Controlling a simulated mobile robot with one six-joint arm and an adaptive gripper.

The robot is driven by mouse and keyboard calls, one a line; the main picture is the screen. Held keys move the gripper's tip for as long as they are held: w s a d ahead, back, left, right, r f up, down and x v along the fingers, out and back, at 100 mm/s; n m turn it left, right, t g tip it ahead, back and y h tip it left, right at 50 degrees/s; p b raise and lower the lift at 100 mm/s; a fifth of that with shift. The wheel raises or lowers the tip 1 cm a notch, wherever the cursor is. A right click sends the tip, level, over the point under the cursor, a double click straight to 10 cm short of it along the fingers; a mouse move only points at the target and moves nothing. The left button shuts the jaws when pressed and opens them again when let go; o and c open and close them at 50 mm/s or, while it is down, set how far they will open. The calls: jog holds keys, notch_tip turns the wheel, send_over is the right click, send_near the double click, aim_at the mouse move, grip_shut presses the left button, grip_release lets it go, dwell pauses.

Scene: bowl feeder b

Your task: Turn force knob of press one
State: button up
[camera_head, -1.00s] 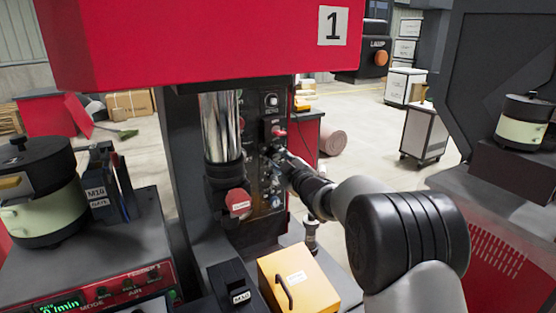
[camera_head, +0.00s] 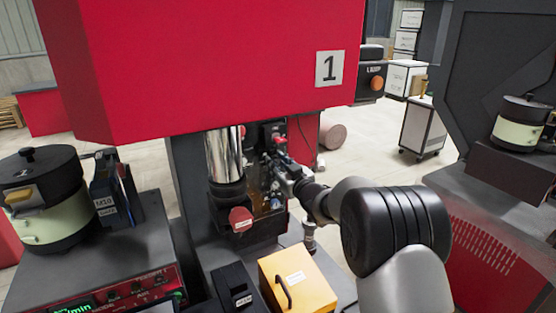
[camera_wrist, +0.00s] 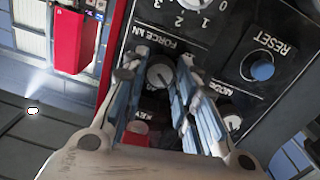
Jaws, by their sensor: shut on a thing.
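Press one is the red-headed machine (camera_head: 210,75) with the "1" sign in the head view. Its dark control panel is partly hidden behind the press column and my arm. In the wrist view, my gripper (camera_wrist: 161,68) is at the panel, its two fingers on either side of a small round grey knob (camera_wrist: 160,74) next to the "FORCE kN" label (camera_wrist: 165,40). The fingers are shut on this knob. In the head view my gripper (camera_head: 277,165) reaches the panel from the right; its fingertips are too small to make out there.
A blue RESET button (camera_wrist: 262,70) and a dial with numbers (camera_wrist: 198,4) are close to my fingers. A red part (camera_wrist: 135,132) shows between them. A yellow box (camera_head: 300,277) stands below my arm. A second machine (camera_head: 500,80) stands at right.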

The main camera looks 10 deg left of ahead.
jog(key=shift+m+p, duration=0.3)
jog(key=shift+m, duration=0.2)
jog(key=o, duration=1.1)
jog(key=v, duration=1.2)
